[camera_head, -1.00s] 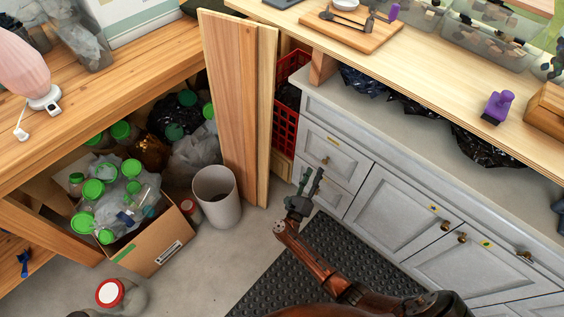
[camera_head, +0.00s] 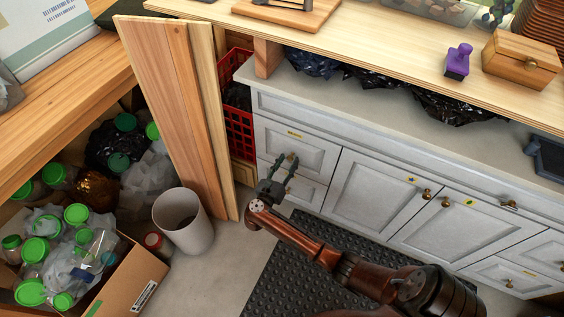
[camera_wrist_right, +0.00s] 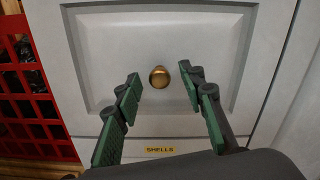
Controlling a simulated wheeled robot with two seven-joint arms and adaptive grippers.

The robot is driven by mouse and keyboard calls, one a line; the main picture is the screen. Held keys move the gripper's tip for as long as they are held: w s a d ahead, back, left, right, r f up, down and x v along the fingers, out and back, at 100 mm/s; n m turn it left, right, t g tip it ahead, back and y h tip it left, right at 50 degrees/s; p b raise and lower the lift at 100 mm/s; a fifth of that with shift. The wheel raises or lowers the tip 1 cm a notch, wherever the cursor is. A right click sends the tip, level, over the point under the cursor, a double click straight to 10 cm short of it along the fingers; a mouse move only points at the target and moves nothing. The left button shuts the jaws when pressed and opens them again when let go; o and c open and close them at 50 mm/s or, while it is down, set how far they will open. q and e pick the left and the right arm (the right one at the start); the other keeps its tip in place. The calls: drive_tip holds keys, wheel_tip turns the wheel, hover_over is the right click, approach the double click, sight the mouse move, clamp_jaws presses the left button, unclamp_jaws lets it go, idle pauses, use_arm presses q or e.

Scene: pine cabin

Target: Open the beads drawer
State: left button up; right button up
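The grey cabinet has an upper left drawer (camera_head: 316,152) with a yellow label (camera_head: 295,134) too small to read. Its brass knob (camera_wrist_right: 159,77) shows in the right wrist view. My right gripper (camera_head: 281,168) is open in front of this drawer. In the right wrist view its green-padded fingers (camera_wrist_right: 160,90) stand left and right of the knob, apart from it. A label reading SHELLS (camera_wrist_right: 159,150) is below the knob, seemingly on the lower left drawer (camera_head: 303,191). The drawers look shut. No readable beads label shows. My left gripper is out of view.
A red crate (camera_head: 239,134) and leaning boards (camera_head: 178,100) stand left of the drawers. A white bin (camera_head: 184,222) and a box of jars (camera_head: 140,275) are on the floor. A wooden worktop (camera_head: 380,40) overhangs above. More drawers (camera_head: 515,275) are at right.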

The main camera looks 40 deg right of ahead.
drive_tip(key=shift+d, duration=0.1)
drive_tip(key=shift+c, duration=0.7)
clamp_jaws()
drive_tip(key=shift+d, duration=0.1)
